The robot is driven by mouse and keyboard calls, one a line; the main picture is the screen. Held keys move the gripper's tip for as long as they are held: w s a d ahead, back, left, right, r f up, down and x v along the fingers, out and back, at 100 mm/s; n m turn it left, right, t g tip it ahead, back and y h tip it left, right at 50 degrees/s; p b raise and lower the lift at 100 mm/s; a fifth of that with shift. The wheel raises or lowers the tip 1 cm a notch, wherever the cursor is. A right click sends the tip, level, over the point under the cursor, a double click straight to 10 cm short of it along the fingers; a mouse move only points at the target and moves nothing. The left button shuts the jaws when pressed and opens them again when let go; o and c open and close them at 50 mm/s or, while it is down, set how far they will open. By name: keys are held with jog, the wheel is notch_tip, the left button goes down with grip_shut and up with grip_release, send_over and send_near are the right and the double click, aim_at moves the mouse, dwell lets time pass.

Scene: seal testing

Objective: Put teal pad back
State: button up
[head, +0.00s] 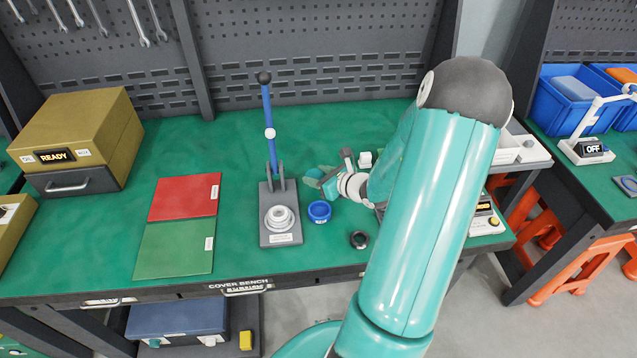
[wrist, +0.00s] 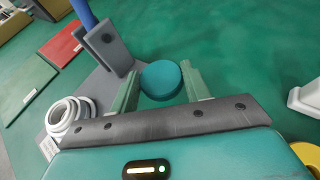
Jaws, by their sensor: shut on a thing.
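The teal pad (wrist: 162,80) is a round disc between the two green fingers of my gripper (wrist: 160,88), which is shut on it. In the head view my gripper (head: 328,183) is low over the bench, just right of the lever press. The pad is small there and hard to tell from the fingers. I cannot tell whether the pad touches the bench top.
The lever press (head: 269,125) with a blue handle has white rings (head: 280,219) on its grey base. A blue round container (head: 319,211) and a dark ring (head: 358,240) are nearby. Red (head: 184,197) and green (head: 176,249) mats lie left. A white block (head: 365,159) stands behind.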

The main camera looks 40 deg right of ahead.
jog(key=shift+f, duration=1.55)
jog(key=shift+f, duration=0.55)
jog(key=o, duration=1.1)
jog(key=shift+f, duration=0.1)
jog(key=shift+c, duration=0.2)
